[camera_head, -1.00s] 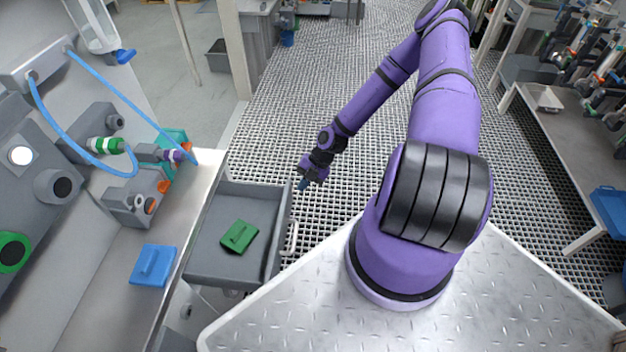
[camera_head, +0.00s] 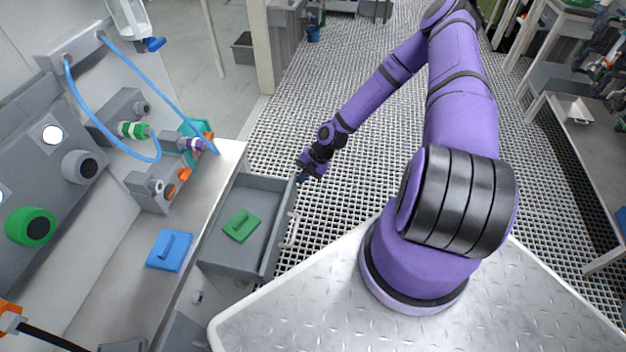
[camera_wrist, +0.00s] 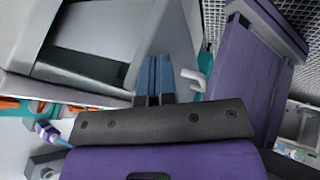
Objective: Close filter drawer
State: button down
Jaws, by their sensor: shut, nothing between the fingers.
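The grey filter drawer (camera_head: 277,232) is partly open, sticking out from the side of the bench. A green flat cassette with a raised grip (camera_head: 241,225) lies inside it. The drawer's pale handle (camera_head: 291,232) is on its outer front face. My gripper (camera_head: 302,178) is at the far end of that front face, outside the drawer. In the wrist view, the blue fingers (camera_wrist: 153,76) are together and empty, against or very close to the grey drawer front (camera_wrist: 172,45). The handle (camera_wrist: 196,78) shows just right of the fingers, apart from them. Exact contact is hard to tell.
A blue cassette (camera_head: 170,251) lies on the bench top (camera_head: 205,185) left of the drawer. Blue tubes (camera_head: 110,130) run to fittings on the grey machine. The grating floor (camera_head: 300,110) beyond the drawer is clear. A side table (camera_head: 575,140) stands at far right.

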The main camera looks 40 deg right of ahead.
jog(key=w+a, duration=0.9)
jog(key=shift+w, duration=0.15)
jog(key=shift+d, duration=0.1)
